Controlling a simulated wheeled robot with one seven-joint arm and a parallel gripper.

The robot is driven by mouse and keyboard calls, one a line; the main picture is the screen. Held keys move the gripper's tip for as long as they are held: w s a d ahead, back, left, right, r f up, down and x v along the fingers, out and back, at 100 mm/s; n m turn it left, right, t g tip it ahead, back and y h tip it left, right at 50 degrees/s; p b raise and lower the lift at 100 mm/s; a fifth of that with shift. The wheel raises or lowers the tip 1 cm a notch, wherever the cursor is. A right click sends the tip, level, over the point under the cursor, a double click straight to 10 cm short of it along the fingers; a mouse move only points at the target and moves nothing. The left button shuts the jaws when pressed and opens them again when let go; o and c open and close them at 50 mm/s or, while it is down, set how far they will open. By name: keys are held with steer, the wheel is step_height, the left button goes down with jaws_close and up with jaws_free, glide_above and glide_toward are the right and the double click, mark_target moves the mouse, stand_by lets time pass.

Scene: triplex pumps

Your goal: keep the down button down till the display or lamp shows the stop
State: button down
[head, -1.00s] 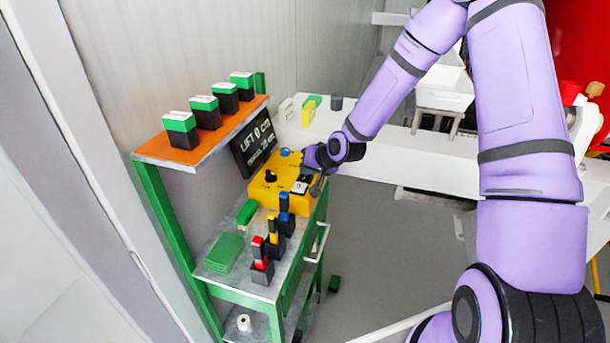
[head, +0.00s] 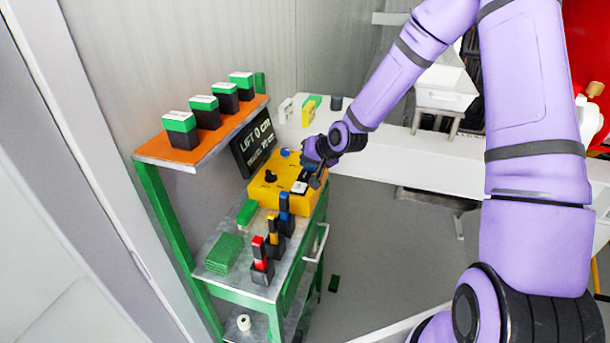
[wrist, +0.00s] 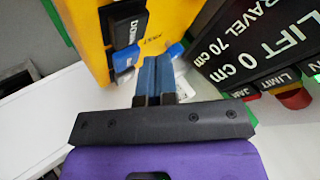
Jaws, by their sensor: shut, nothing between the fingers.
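The yellow control box (head: 283,190) stands on the green cart, with a black knob, a blue button and a white-and-black piece on top. In the wrist view, its face (wrist: 85,35) carries a black piece marked DOWN (wrist: 125,57). My gripper (wrist: 156,65) is shut and empty, its blue-grey fingers close beside the DOWN piece; I cannot tell whether they touch anything. In the head view my gripper (head: 315,178) is at the box's right side. The display (head: 254,143) reads LIFT 0 cm; in the wrist view the display (wrist: 260,45) also reads TRAVEL 70 cm.
Below the display are labels JAM and LIMIT with a red lamp-like piece (wrist: 295,98); whether it is lit is unclear. Holders with red, yellow and blue handles (head: 273,235) stand in front of the box. An orange shelf (head: 185,153) holds green-topped blocks. Grey floor lies right of the cart.

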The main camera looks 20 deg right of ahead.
mark_target(307, 174)
steer(key=shift+r, duration=2.1)
steer(key=shift+s+r, duration=0.15)
steer(key=shift+r, duration=0.05)
steer(key=s+d+r+n+g+h, duration=0.1)
steer(key=s+d+r+h, duration=0.2)
steer(key=s+r, duration=0.95)
steer(key=s+d+r+n+g+h, duration=0.1)
steer(key=s+d+r+n+h, duration=0.15)
steer(key=s+r, duration=1)
steer(key=s, duration=1.2)
steer(key=shift+s+d+r+g+y, duration=0.15)
steer(key=shift+s+d+g+y, duration=0.05)
steer(key=shift+d+g+y, duration=0.25)
steer(key=shift+w+m, duration=0.1)
steer(key=shift+m, duration=0.15)
